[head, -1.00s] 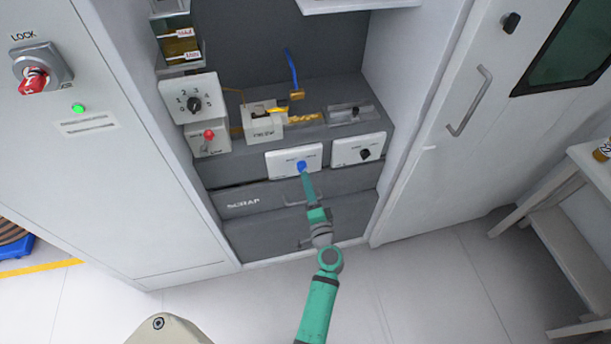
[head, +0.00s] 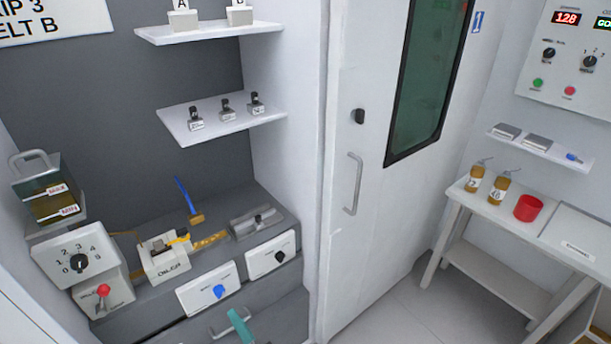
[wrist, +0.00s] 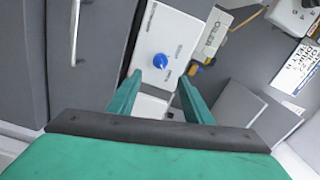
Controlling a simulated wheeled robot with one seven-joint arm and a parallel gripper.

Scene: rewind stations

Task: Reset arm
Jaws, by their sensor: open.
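My gripper (wrist: 160,92) is open and empty in the wrist view, its two green fingers spread apart. A white panel with a blue knob (wrist: 160,60) lies just beyond the fingertips, and the fingers do not hold the knob. In the head view the blue knob (head: 219,291) is on the white panel at the front of the grey bench. Only a teal piece of my arm (head: 240,326) shows at the bottom edge below that panel; the rest of the arm is out of the head view.
The oiler (head: 168,262), a dial box (head: 80,262) and a red-tipped switch (head: 103,291) stand left. A drawer handle (wrist: 76,35) is close in the wrist view. A door (head: 352,240) and side table (head: 480,205) stand right; floor between looks clear.

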